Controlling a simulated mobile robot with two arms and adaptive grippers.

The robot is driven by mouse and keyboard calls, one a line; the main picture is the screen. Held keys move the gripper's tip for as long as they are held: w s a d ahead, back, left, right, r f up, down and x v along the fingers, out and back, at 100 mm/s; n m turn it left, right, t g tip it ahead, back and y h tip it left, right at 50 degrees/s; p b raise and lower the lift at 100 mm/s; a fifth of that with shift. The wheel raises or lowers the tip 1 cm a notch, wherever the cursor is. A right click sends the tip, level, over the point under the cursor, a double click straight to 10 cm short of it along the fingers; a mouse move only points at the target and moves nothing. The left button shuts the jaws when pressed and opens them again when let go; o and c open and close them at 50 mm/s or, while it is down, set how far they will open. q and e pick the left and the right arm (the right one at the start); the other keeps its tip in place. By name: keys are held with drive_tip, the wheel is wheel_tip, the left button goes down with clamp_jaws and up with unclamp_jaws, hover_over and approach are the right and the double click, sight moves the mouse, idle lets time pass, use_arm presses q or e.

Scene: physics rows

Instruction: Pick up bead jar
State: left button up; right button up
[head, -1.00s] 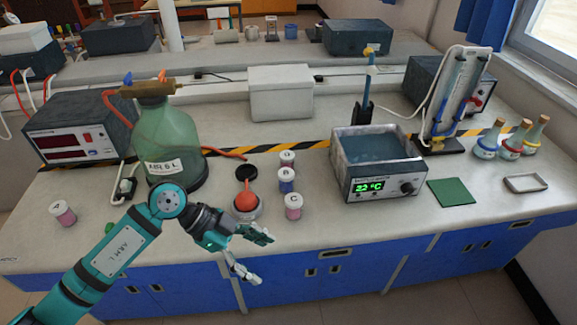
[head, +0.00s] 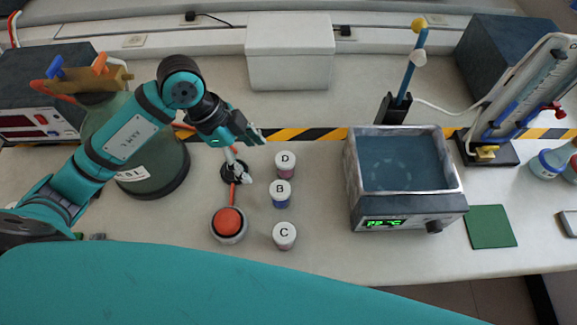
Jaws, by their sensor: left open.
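Three small white-lidded jars stand in a line on the bench, right of my left gripper. All are upright. My left gripper (head: 249,153) is open and empty, its fingers spread just left of and beyond jar D, apart from it. My right gripper is out of view.
A red ball in a round holder (head: 228,223) stands left of the jars. The green glass bottle (head: 153,170) is partly behind my left arm. A water bath (head: 366,206) stands to the right, beside a green mat (head: 490,227). The bench front beyond the near jar is clear.

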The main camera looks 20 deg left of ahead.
sight(275, 188)
use_arm(q)
drive_tip(key=p+x, duration=0.2)
drive_tip(key=x, duration=0.9)
drive_tip(key=shift+s+d+f, duration=0.1)
drive_tip(key=shift+d+f, duration=0.15)
drive_tip(key=shift+d+f+p, duration=0.15)
drive_tip(key=shift+f+p, duration=0.15)
drive_tip(key=shift+f, duration=0.15)
drive_tip(key=p+x, duration=0.1)
drive_tip(key=x, duration=0.3)
drive_tip(key=shift+f, duration=0.25)
drive_tip(key=shift+c, duration=0.2)
drive_tip(key=c, duration=1.3)
drive_tip(key=shift+r, duration=0.1)
